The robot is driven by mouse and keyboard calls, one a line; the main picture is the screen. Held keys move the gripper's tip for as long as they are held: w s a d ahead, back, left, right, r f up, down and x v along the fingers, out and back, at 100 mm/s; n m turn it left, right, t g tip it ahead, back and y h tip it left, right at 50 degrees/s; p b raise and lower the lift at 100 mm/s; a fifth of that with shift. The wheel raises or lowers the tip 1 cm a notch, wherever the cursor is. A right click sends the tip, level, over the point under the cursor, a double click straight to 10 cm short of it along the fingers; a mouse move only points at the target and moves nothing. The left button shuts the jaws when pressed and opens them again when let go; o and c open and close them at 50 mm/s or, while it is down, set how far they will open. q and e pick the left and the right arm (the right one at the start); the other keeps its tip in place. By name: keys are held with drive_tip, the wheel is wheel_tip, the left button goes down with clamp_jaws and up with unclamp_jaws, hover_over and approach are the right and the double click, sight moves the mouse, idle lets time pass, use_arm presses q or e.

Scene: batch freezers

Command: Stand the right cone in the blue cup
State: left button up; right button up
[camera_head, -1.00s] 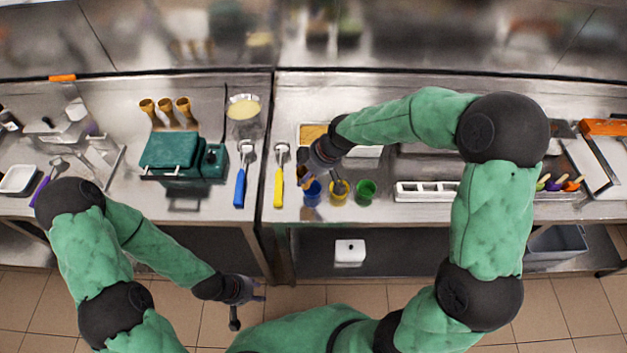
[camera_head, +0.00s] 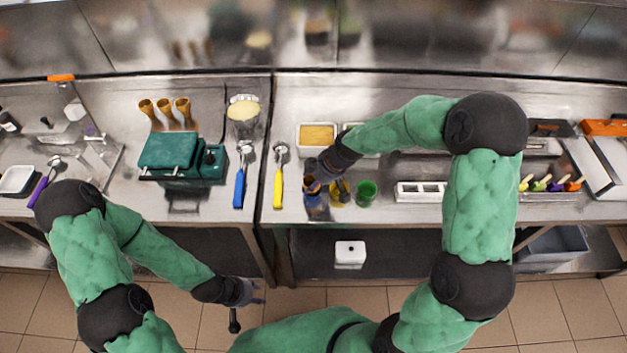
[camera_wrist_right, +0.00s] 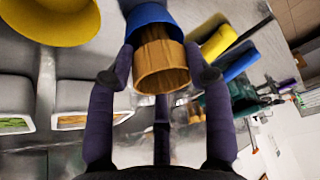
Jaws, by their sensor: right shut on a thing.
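My right gripper (camera_wrist_right: 165,80) is shut on a brown waffle cone (camera_wrist_right: 162,65), with a finger on each side of it. The cone's open mouth faces the wrist camera, and its narrow end goes out of sight at the blue cup (camera_wrist_right: 152,16). In the head view the cone (camera_head: 312,185) shows at the top of the blue cup (camera_head: 316,207), beside my right gripper (camera_head: 327,184). How deep the cone sits is hidden. My left gripper (camera_head: 252,293) is open and empty, low in front of the counter.
A yellow cup (camera_head: 338,198) and a green cup (camera_head: 366,193) stand just right of the blue cup. Three more cones (camera_head: 165,106) stand behind the green waffle machine (camera_head: 168,151). Blue and yellow scoops (camera_head: 278,185) lie left of the cups. A white tray (camera_head: 420,191) is further right.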

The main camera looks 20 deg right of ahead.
drive_tip(key=shift+f, duration=0.3)
drive_tip(key=o, duration=0.7)
drive_tip(key=shift+r, duration=0.1)
drive_tip(key=shift+r+p, duration=0.35)
drive_tip(key=shift+r, duration=0.05)
drive_tip(key=v, duration=1.1)
drive_tip(key=shift+s+d+r+p, duration=0.1)
drive_tip(key=shift+d+r+p, duration=0.1)
drive_tip(key=shift+r+p, duration=0.2)
drive_tip(key=shift+f, duration=0.1)
